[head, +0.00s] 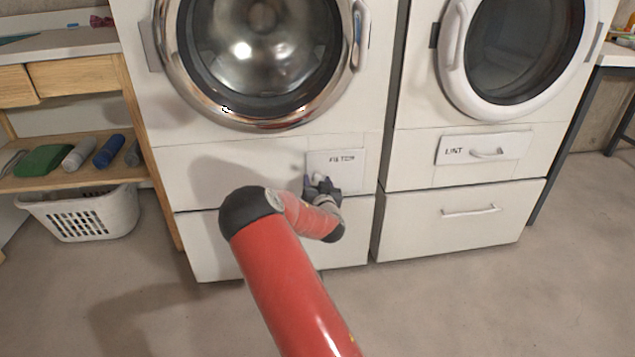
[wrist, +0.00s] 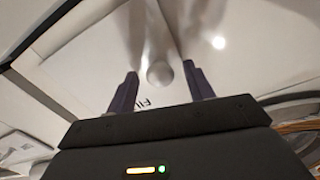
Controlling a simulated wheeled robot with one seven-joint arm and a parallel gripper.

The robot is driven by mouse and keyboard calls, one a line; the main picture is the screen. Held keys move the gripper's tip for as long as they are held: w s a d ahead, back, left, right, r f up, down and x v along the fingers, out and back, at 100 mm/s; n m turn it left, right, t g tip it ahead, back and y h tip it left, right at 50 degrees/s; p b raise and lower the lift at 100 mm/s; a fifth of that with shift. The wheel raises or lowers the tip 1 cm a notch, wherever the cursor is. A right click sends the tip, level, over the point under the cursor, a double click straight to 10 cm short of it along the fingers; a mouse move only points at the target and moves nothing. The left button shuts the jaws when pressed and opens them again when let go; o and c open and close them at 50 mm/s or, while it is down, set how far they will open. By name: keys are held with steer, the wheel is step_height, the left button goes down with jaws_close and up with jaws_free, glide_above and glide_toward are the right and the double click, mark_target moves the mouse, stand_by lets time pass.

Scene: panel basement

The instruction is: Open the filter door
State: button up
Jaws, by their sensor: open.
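The filter door (head: 346,160) is a small white panel labelled "FILTER" on the front of the left machine, below its round door. It lies flush with the machine front and looks shut. In the wrist view the filter door (wrist: 90,50) is close ahead, with part of its lettering showing between the fingers. A round whitish knob (wrist: 159,73) sits between my fingertips there. My gripper (head: 318,181) is at the door's lower left and covers the knob in the head view. In the wrist view my gripper (wrist: 158,76) is open, one finger on each side of the knob, with gaps visible.
The left washer's chrome round door (head: 260,55) is above. The right machine has a "LINT" panel (head: 484,149) with a handle and a drawer (head: 465,215) below. A wooden shelf (head: 85,155) and white basket (head: 82,213) stand left. The floor in front is clear.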

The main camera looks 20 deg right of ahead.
steer(key=shift+w+d, duration=0.1)
steer(key=shift+w, duration=0.15)
jaws_close()
stand_by(0.3)
